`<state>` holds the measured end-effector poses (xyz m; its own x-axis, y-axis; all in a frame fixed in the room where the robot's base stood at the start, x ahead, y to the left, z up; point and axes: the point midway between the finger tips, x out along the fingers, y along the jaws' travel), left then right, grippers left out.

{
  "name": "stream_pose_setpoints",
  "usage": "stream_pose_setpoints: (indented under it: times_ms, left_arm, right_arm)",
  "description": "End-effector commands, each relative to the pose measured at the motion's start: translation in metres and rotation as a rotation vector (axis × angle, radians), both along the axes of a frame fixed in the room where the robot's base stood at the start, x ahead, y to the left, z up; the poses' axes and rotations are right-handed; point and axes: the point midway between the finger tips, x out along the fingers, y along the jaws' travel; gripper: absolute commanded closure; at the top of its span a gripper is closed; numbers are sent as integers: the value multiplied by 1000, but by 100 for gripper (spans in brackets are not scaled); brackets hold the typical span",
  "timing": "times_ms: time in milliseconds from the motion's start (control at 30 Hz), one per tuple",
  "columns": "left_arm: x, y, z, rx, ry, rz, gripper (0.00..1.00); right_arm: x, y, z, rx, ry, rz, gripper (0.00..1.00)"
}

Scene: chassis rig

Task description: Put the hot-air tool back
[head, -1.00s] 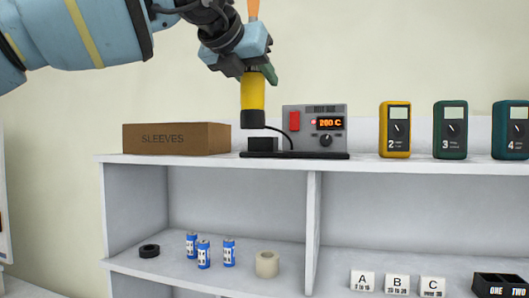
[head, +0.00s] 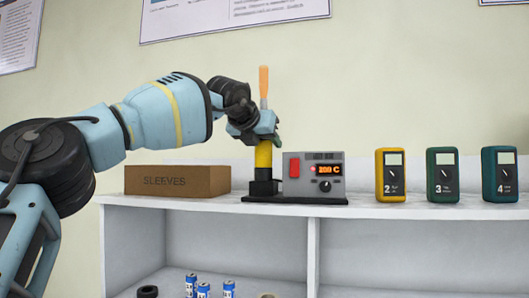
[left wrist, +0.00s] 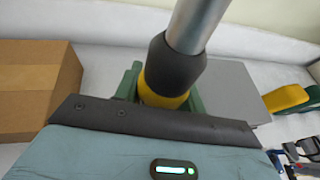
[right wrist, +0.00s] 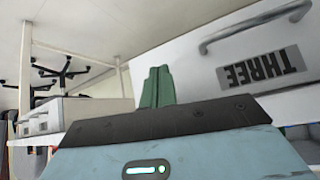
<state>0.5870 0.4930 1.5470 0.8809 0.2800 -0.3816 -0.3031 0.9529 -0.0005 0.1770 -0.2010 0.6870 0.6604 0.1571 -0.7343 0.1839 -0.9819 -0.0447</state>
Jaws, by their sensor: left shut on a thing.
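The hot-air tool has a yellow body (head: 263,156), a dark lower end and an orange upper end (head: 264,82). My left gripper (head: 268,137) is shut around its yellow body and holds it upright. The tool's lower end meets the dark holder (head: 263,187) beside the grey heater station (head: 314,178); I cannot tell how deep it sits. In the left wrist view, the green fingers (left wrist: 162,94) flank the yellow part below a dark collar and metal tube (left wrist: 199,25). My right gripper (right wrist: 157,87) shows only in its wrist view, its green fingers together and empty.
A brown SLEEVES box (head: 178,181) stands left of the holder on the shelf top (head: 400,212). Several meters (head: 443,175) stand to the right. Batteries (head: 203,288) are on the shelf below. A drawer front marked THREE (right wrist: 263,67) is near my right gripper.

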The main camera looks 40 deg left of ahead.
Motion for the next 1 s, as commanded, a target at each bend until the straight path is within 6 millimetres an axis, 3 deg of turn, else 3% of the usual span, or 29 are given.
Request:
stream_pose_setpoints:
  times_ms: [567, 800, 1000]
  left_arm:
    - [15, 11, -2, -2, -1, 1, 96]
    - [18, 11, -31, 1, 5, -2, 96]
    - [15, 11, -34, 1, 0, -1, 96]
  right_arm:
    - [3, -1, 5, -2, -11, 0, 100]
    - [-12, 0, -14, -1, 30, -1, 100]
    - [-14, 2, -17, 4, 40, -7, 100]
